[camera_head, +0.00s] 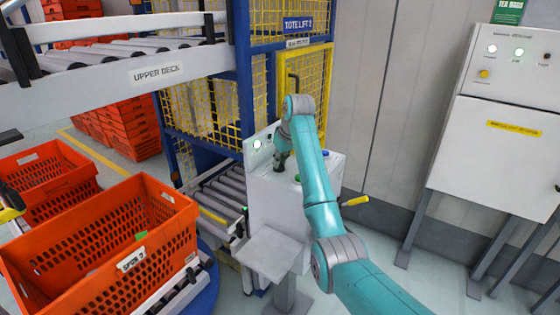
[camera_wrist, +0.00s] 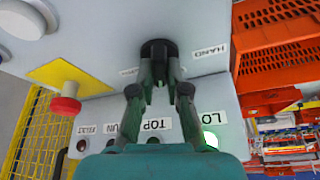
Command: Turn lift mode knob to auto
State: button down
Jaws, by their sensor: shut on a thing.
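The black lift mode knob (camera_wrist: 158,47) sits on the white panel in the wrist view, which shows the panel upside down. A "HAND" label (camera_wrist: 210,50) is to its right in that view. Another label to its left is mostly hidden by a finger. My gripper (camera_wrist: 159,78) is shut on the knob, one finger on each side. The knob's pointer direction cannot be made out. In the head view my gripper (camera_head: 279,165) is at the control console (camera_head: 272,212), and the knob is hidden there.
A red mushroom button (camera_wrist: 66,105) on a yellow plate (camera_wrist: 70,75) stands near the knob. A lit lamp (camera_wrist: 210,139) is on the upright panel. Orange totes (camera_head: 110,240), a roller conveyor (camera_head: 215,195) and the yellow mesh lift cage (camera_head: 200,110) surround the console. A white cabinet (camera_head: 490,150) stands at right.

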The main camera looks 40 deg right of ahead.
jog(key=m+h, duration=0.1)
jog(key=m, duration=0.3)
jog(key=shift+a+m+g+h, duration=0.1)
jog(key=shift+m+g+h, duration=0.2)
jog(key=shift+h, duration=0.1)
dwell(0.4)
jog(key=c, duration=1.2)
grip_release()
jog(key=shift+o, duration=0.2)
jog(key=shift+r, duration=0.1)
jog(key=v, duration=0.7)
jog(key=shift+s, duration=0.1)
